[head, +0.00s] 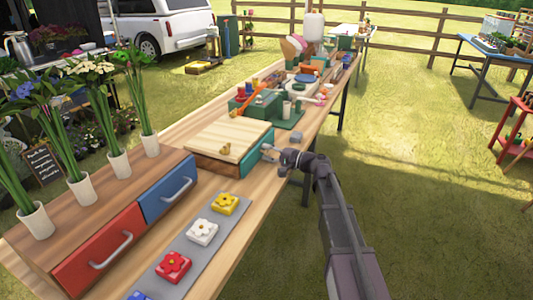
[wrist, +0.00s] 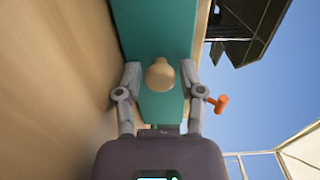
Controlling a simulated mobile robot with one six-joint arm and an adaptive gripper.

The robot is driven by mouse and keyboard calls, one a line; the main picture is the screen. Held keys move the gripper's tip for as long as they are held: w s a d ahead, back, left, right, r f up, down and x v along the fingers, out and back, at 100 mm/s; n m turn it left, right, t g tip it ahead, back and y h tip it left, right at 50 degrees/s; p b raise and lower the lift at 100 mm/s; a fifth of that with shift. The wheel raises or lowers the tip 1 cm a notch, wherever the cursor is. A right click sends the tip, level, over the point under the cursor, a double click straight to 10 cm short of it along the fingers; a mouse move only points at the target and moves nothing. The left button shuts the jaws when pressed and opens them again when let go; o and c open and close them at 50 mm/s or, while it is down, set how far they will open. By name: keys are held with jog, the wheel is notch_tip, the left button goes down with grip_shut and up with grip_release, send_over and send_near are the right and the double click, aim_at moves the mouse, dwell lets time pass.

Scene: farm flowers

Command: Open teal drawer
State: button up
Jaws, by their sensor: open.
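The teal drawer (head: 253,157) is the teal face on the right side of a low box with a light wooden top (head: 228,137). It looks flush with the box, though my gripper partly covers it. In the wrist view the teal face (wrist: 155,35) fills the upper middle, with a round wooden knob (wrist: 160,75) in front of it. My gripper (head: 268,151) is at this face in the head view. In the wrist view its open fingers (wrist: 161,77) stand on both sides of the knob, with a gap on each side.
A cabinet with a red drawer (head: 100,252) and a blue drawer (head: 168,188) stands at the left, with flower vases on it. A grey strip (head: 187,250) holds flower blocks.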

jog(key=shift+a, duration=0.15)
grip_shut()
jog(key=shift+s, duration=0.1)
